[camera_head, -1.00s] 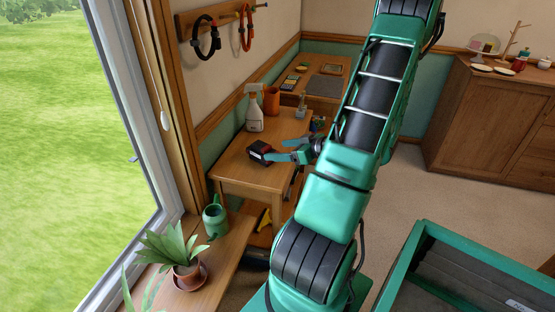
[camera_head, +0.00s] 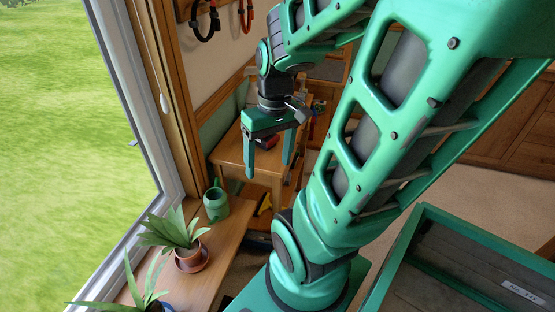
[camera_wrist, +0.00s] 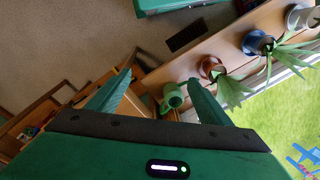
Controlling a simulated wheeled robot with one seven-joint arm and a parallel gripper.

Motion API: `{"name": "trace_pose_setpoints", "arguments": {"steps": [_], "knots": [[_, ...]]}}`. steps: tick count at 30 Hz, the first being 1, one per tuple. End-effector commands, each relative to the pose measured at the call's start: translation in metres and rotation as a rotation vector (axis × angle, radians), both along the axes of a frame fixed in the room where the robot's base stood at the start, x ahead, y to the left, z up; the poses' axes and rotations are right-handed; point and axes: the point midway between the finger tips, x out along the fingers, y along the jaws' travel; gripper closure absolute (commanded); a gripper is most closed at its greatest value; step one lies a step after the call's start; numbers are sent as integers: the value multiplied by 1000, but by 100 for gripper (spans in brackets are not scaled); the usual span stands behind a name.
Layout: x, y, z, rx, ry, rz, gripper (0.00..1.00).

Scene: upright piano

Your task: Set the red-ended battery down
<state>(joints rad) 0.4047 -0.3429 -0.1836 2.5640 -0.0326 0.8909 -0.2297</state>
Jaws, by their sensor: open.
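The red-ended battery (camera_head: 267,141) is a dark block with a red part. It rests on the small wooden table (camera_head: 229,157) by the window and is partly hidden behind my gripper. My gripper (camera_head: 269,166) is open and empty, pointing down in front of the battery in the head view. The wrist view also shows my gripper (camera_wrist: 160,80) with its green fingers wide apart and nothing between them. I cannot make out the battery in the wrist view.
A green watering can (camera_head: 216,205) and potted plants (camera_head: 188,250) stand on the wooden sill bench nearer to me. The window is at the left. Cable loops hang on the wall above. A green-rimmed bin (camera_head: 440,219) is at the lower right. My arm hides much of the table's back.

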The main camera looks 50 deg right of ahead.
Motion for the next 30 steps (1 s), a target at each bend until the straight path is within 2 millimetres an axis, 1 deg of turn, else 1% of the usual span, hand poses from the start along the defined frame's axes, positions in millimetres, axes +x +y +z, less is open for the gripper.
{"name": "trace_pose_setpoints", "arguments": {"steps": [1, 3, 6, 10, 26, 27, 30], "knots": [[-9, 6, 9, -15, 10, -36, 27], [-22, 11, 18, -27, 29, -103, 27], [-35, 15, 26, -37, 49, -176, 27], [-45, 10, 30, -38, 62, -225, 27], [-46, 10, 30, -39, 65, -232, 27], [-36, 10, 27, -41, 75, -233, 27], [-33, 10, 25, -41, 80, -232, 27]]}}
